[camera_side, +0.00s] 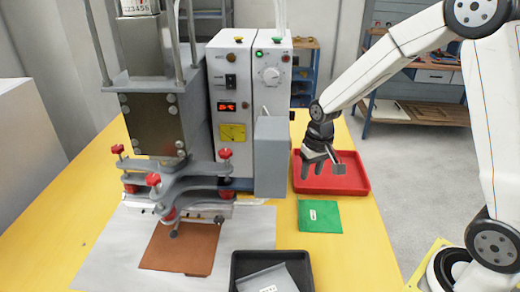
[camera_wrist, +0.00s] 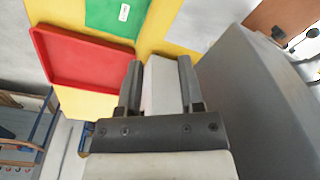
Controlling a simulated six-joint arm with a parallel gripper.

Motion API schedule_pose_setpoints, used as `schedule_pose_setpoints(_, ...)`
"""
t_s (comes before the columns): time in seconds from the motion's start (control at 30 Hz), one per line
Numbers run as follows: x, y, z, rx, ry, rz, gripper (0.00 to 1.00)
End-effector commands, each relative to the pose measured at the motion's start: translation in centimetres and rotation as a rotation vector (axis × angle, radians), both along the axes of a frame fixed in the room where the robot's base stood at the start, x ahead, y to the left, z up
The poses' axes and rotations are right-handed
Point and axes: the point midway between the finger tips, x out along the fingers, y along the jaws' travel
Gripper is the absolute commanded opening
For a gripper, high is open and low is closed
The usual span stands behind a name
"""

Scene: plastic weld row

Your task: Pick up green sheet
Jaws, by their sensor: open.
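The green sheet (camera_side: 320,216) lies flat on the yellow table, in front of the red tray, with a small white label on it. In the wrist view the green sheet (camera_wrist: 113,15) shows at the top edge, partly cut off by the frame. My gripper (camera_side: 322,172) is in the air over the red tray's left part, behind the sheet and apart from it. In the wrist view my gripper (camera_wrist: 160,72) has its two fingers spread, with nothing between them.
The red tray (camera_side: 358,188) stands behind the sheet and looks empty. A black tray (camera_side: 238,262) holding a grey sheet (camera_side: 268,280) is at the front. The welding machine (camera_side: 228,110) stands left of my gripper, with a brown sheet (camera_side: 180,247) before it.

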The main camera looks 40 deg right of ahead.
Motion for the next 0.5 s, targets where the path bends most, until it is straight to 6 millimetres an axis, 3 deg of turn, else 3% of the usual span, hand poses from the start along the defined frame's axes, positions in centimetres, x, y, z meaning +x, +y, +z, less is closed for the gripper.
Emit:
schedule_pose_setpoints(0.2,4.0,-2.6,-1.7,0.023,0.062,-0.101,0.48)
schedule_pose_setpoints(0.5,8.1,-6.3,-4.5,0.057,0.145,-0.228,0.48)
